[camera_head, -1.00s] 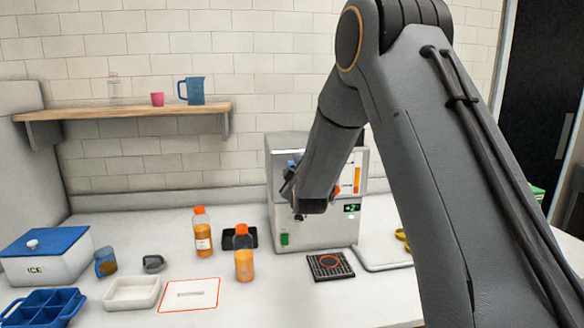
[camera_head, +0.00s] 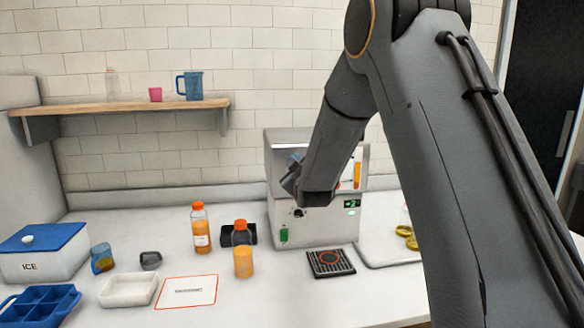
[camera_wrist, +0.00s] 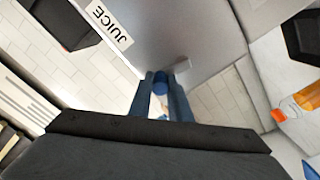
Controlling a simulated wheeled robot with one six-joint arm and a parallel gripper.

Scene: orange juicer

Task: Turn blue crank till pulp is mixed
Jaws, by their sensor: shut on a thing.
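The grey juicer (camera_head: 318,228) stands at the back of the counter, with a lit green display (camera_head: 351,204) and an orange level window on its front. Its JUICE label (camera_wrist: 110,22) shows in the wrist view. The blue crank's round handle (camera_wrist: 160,85) sits between my gripper's fingers (camera_wrist: 160,98), which are shut on it. In the head view my gripper (camera_head: 291,178) is at the juicer's upper front left, largely hidden by my arm. The pulp is not clearly visible.
Two orange-capped juice bottles (camera_head: 200,231) (camera_head: 243,260) stand in front and left of the juicer. A black drip grid (camera_head: 330,263) lies before it. A white tray (camera_head: 128,290), a blue divided tray (camera_head: 40,305) and an ice box (camera_head: 45,262) are at left.

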